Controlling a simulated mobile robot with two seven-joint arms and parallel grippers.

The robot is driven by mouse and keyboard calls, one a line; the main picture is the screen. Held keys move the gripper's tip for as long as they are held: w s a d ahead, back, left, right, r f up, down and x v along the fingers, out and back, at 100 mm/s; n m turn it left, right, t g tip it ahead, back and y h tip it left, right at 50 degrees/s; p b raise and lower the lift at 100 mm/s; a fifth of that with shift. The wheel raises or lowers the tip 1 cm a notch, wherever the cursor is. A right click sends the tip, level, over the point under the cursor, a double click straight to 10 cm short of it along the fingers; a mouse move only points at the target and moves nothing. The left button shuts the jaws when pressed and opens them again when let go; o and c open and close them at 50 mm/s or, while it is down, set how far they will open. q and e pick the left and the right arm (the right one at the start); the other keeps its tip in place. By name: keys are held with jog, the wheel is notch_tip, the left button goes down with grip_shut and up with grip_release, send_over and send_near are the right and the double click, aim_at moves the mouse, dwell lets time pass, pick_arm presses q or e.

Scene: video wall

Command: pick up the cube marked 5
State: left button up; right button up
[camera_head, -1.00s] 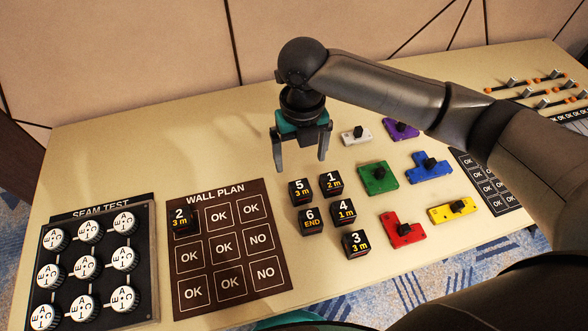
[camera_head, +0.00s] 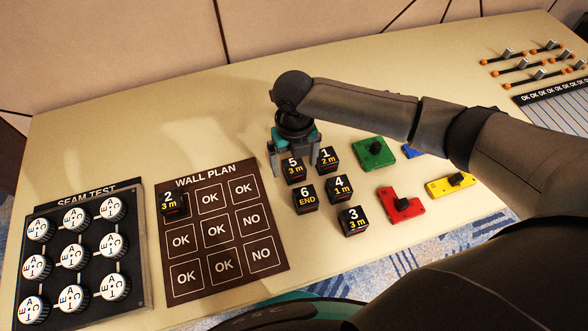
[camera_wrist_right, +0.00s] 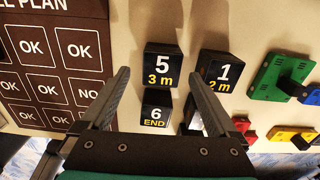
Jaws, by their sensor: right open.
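The black cube marked 5 (camera_head: 294,171) stands on the table at the top left of a group of black cubes. It also shows in the right wrist view (camera_wrist_right: 162,65), ahead of the fingers. My right gripper (camera_head: 294,172) is open and above this cube, with one finger at its left and the other toward its right, near the cube marked 1. In the right wrist view the open jaws (camera_wrist_right: 157,85) frame the cubes marked 5 and 6, and nothing is held. Whether the fingers touch any cube cannot be told. My left gripper is not in view.
Close by stand cubes marked 1 (camera_head: 327,158), 6 (camera_head: 305,200), 4 (camera_head: 339,189) and 3 (camera_head: 352,221). The cube marked 2 (camera_head: 172,205) sits on the wall plan board (camera_head: 228,285). Coloured knobbed pieces lie right, partly behind my arm. The table's back left is clear.

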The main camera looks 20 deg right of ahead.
aim_at(295, 167)
notch_tip(295, 167, down, 3)
jog(key=shift+d+f+b, duration=0.1)
jog(key=shift+f+b, duration=0.05)
jog(key=shift+b, duration=0.25)
jog(key=c, duration=1.5)
